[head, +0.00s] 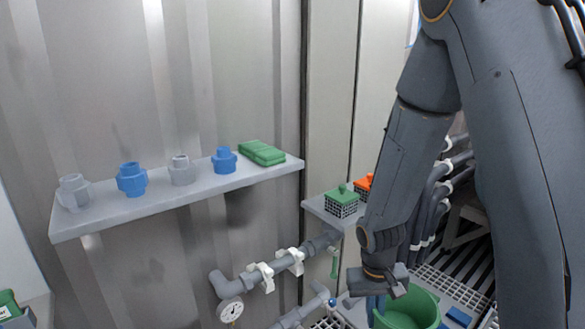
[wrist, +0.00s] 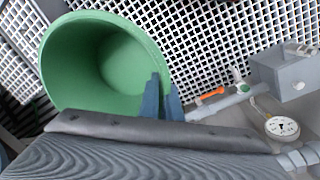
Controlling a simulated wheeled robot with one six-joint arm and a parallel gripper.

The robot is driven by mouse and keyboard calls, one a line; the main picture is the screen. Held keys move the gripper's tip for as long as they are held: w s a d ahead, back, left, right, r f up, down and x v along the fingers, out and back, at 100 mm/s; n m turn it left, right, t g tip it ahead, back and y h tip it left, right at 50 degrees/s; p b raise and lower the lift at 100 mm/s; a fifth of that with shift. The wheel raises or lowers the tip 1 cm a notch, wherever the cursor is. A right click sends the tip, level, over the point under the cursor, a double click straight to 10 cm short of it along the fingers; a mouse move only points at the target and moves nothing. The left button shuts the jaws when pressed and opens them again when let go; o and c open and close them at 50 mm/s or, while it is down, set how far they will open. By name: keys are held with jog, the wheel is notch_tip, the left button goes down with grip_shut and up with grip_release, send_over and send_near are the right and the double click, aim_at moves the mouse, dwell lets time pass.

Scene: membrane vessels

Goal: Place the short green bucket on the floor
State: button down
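The short green bucket (head: 408,308) is at the lower right of the head view, below my forearm; the bottom edge of the picture cuts it off. In the wrist view the bucket (wrist: 95,60) shows its open mouth and inner wall at the upper left. My gripper (wrist: 163,92) has its blue fingers close together at the bucket's rim, one inside and one outside, with the wall between them. In the head view my gripper (head: 376,304) is at the bucket's left rim. I cannot tell whether the bucket's base touches anything below.
White floor grating (wrist: 215,40) lies behind the bucket. A pressure gauge (wrist: 282,127), grey pipes and a grey box (wrist: 285,72) are on the right. A shelf (head: 150,205) holds grey and blue fittings and a green stack. Green-lidded (head: 341,201) and orange-lidded baskets stand beside my arm.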

jog(key=r+p, duration=0.3)
jog(key=p, duration=0.1)
jog(key=s+r+p, duration=0.1)
jog(key=r+p, duration=0.2)
jog(key=p, duration=0.1)
jog(key=r+p, duration=0.3)
jog(key=p, duration=0.2)
jog(key=shift+s, duration=0.3)
jog(key=shift+s+r+p, duration=0.1)
jog(key=shift+r+p, duration=0.25)
jog(key=shift+p, duration=0.35)
